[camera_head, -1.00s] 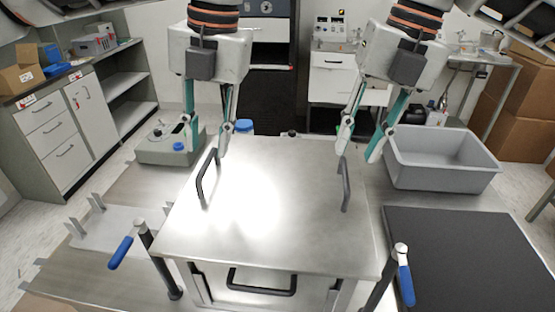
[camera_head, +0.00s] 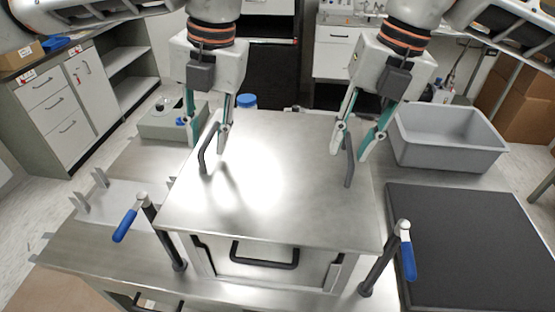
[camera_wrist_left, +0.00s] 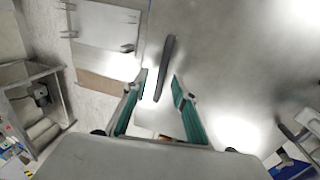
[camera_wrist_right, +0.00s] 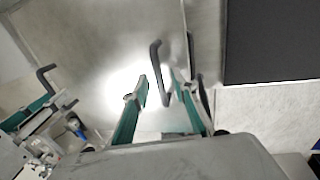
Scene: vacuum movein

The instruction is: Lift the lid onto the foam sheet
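The lid (camera_head: 270,215) is a flat bright metal plate on a boxy metal chamber (camera_head: 262,262). It has a dark left handle (camera_head: 203,163) and a dark right handle (camera_head: 348,168). The foam sheet (camera_head: 465,240) is a dark flat rectangle to the right, with nothing on it. My left gripper (camera_head: 206,142) is open at the left handle; the left wrist view shows this handle (camera_wrist_left: 166,62) with its near end between the fingertips. My right gripper (camera_head: 351,150) is open at the right handle, which runs between its fingers in the right wrist view (camera_wrist_right: 158,75).
Blue-handled clamp posts stand at the chamber's front left (camera_head: 150,225) and front right (camera_head: 385,260). A grey bin (camera_head: 450,150) sits behind the foam sheet. A grey-green device (camera_head: 165,125) and a metal bracket plate (camera_head: 118,200) lie to the left.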

